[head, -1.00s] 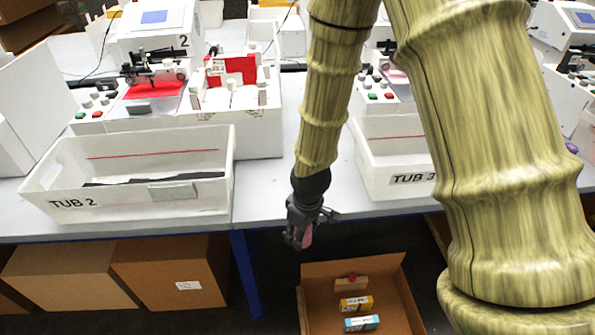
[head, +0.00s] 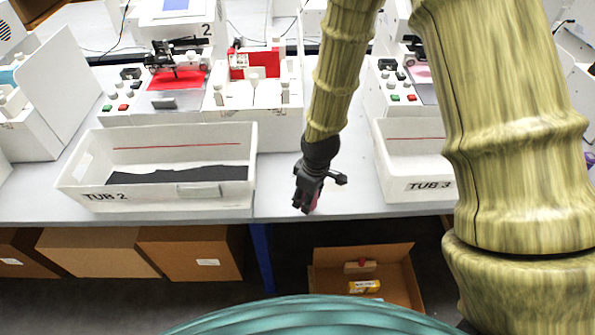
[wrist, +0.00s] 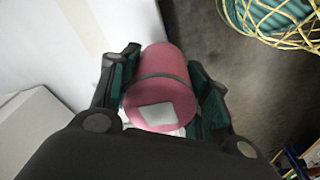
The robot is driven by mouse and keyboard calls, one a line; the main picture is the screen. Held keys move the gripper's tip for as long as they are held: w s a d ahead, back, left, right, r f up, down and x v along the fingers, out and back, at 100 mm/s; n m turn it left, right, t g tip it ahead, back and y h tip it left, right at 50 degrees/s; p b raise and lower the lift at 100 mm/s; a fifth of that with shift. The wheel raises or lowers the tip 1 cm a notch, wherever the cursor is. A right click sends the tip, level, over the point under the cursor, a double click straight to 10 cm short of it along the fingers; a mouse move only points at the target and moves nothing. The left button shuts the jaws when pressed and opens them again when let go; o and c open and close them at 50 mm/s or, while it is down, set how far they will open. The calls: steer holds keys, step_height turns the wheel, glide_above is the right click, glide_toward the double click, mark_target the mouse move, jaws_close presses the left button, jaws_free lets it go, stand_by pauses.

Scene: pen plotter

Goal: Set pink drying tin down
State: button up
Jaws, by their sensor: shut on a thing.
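My gripper (head: 306,203) is shut on the pink tin (wrist: 162,75). In the wrist view the tin is a rose-pink cylinder with a dark band and a pale grey square label, lying between both fingers. The gripper appears over the front strip of the grey table (head: 278,195), between tub 2 (head: 150,197) and tub 3 (head: 428,170). I cannot tell whether the tin touches the table.
Tub 2 holds a dark sheet (head: 175,175). Behind stands a white plotter with a red bed (head: 176,80). The strip between the tubs looks clear.

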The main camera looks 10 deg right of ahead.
steer(key=p, duration=0.4)
glide_above(289, 181)
steer(key=shift+s+d+f, duration=0.1)
steer(key=shift+d+f, duration=0.1)
steer(key=shift+f, duration=0.4)
steer(key=shift+f+p, duration=1)
steer(key=shift+f, duration=0.8)
steer(key=shift+f, duration=0.1)
steer(key=o, duration=1)
steer(key=shift+o, duration=0.2)
step_height(289, 181, up, 12)
steer(key=s+d+b, duration=0.1)
steer(key=b, duration=0.3)
